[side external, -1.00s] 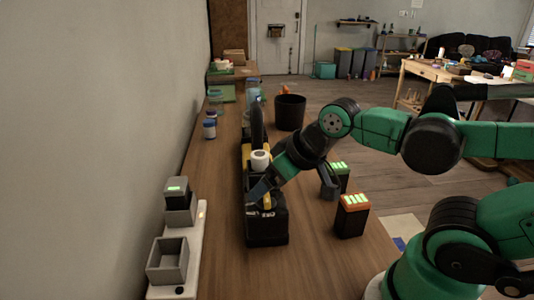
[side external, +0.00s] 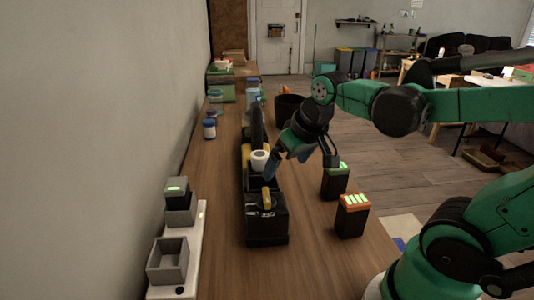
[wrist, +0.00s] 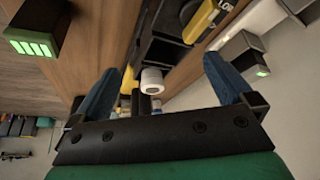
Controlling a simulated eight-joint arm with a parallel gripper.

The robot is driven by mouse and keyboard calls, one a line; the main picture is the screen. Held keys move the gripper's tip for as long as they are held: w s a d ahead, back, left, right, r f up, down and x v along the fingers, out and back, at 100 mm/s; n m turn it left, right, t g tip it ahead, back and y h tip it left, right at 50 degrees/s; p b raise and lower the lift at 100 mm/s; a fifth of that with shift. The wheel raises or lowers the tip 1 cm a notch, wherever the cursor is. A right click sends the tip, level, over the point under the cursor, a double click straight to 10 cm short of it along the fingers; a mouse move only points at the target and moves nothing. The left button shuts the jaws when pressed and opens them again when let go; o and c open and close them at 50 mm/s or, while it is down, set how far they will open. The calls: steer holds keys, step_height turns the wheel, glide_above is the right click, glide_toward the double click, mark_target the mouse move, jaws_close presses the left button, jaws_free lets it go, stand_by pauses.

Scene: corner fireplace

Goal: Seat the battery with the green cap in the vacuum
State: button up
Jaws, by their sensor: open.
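The battery with the green cap (side external: 335,183) stands upright on the wooden bench, right of the vacuum; its cap lights show at the upper left of the wrist view (wrist: 32,46). The black and yellow vacuum (side external: 266,222) lies along the bench; part of it shows at the top of the wrist view (wrist: 160,48). My gripper (side external: 301,162) is open and empty above the bench, between the vacuum and the battery. In the side view its right finger is just above or in front of the green cap; contact cannot be told. Both blue fingers show in the wrist view (wrist: 163,85).
A battery with an orange cap (side external: 352,218) stands in front of the green one. A white charging strip (side external: 194,250) by the wall has a grey empty-looking bay (side external: 167,262) and a lit dark block (side external: 176,189). A white roll-like part (side external: 259,160) and black bin (side external: 289,107) are nearby.

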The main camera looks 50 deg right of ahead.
steer(key=d+m+g, duration=0.2)
steer(key=d+m, duration=0.1)
steer(key=d, duration=0.5)
steer(key=m+g+y, duration=0.1)
steer(key=m+g, duration=0.2)
glide_toward(335, 181)
steer(key=shift+w+d+f, duration=0.2)
steer(key=shift+d+f, duration=0.2)
steer(key=shift+d, duration=0.1)
steer(key=shift+w+d+f, duration=0.2)
steer(key=shift+d+f, duration=0.25)
steer(key=shift+s+d+f, duration=0.1)
steer(key=shift+f, duration=2.75)
jaws_close()
steer(key=shift+r, duration=0.2)
